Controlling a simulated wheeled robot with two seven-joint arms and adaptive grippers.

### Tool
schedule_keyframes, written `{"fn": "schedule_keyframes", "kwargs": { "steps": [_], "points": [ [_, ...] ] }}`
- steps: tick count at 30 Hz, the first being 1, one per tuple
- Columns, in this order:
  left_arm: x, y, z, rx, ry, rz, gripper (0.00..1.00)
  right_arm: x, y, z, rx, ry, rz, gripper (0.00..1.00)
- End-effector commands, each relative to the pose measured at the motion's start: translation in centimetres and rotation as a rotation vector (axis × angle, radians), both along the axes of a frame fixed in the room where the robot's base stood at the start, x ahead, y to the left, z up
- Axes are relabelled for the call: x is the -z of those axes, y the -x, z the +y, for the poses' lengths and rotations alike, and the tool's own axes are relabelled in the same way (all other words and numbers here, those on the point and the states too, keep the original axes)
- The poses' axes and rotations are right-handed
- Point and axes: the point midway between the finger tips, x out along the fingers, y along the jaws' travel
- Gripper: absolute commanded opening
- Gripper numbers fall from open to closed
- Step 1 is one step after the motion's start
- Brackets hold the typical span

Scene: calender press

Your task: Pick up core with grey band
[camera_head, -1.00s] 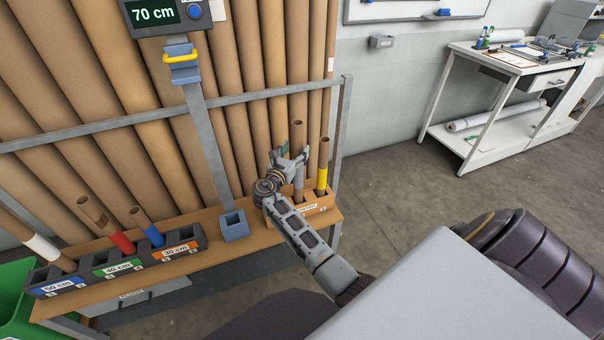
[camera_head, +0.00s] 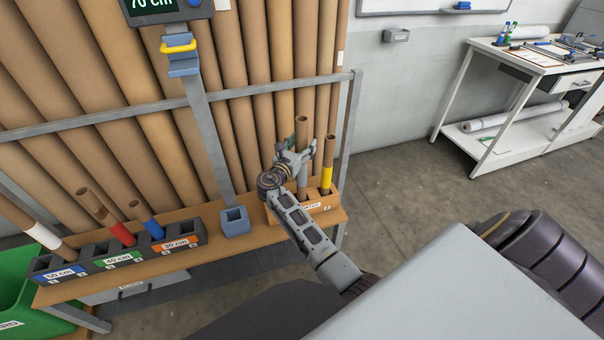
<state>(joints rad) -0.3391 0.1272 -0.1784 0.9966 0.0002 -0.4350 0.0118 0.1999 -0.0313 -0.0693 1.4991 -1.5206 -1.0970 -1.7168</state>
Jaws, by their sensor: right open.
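The core with the grey band (camera_head: 302,176) is a brown cardboard tube standing upright in the right part of the wooden holder (camera_head: 322,203) on the bench. Its brown top shows above my right gripper (camera_head: 298,152), and the grey band shows just below the fingers. My right gripper is open at the core's upper part, with its fingers spread in front of or around it. I cannot tell whether they touch it. My left gripper is not in view.
A yellow-banded core (camera_head: 327,176) stands close on the right in the same holder. A blue square socket (camera_head: 235,221) is to the left. A dark rack (camera_head: 120,257) holds white-, red- and blue-banded cores. Tall tubes and a grey rail (camera_head: 262,89) stand behind.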

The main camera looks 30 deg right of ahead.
Motion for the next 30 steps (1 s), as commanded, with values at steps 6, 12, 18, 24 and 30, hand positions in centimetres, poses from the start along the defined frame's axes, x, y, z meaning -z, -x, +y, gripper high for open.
{"fn": "schedule_keyframes", "kwargs": {
  "steps": [6, 12, 18, 24, 30],
  "points": [
    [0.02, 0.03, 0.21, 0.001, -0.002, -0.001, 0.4, 0.01, 0.0, -0.01, 0.0, 0.0, 0.0, 0.39],
    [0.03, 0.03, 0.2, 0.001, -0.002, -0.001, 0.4, 0.01, 0.0, -0.02, 0.0, 0.0, 0.0, 0.14],
    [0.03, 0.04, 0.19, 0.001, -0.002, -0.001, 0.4, -0.04, -0.02, -0.03, 0.0, 0.001, -0.001, 0.0],
    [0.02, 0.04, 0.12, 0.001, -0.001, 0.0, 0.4, -0.08, -0.02, -0.03, 0.0, 0.001, -0.001, 0.0],
    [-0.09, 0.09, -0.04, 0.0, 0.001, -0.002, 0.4, -0.81, -0.02, -0.02, 0.0, 0.0, -0.001, 0.0]
  ]
}}
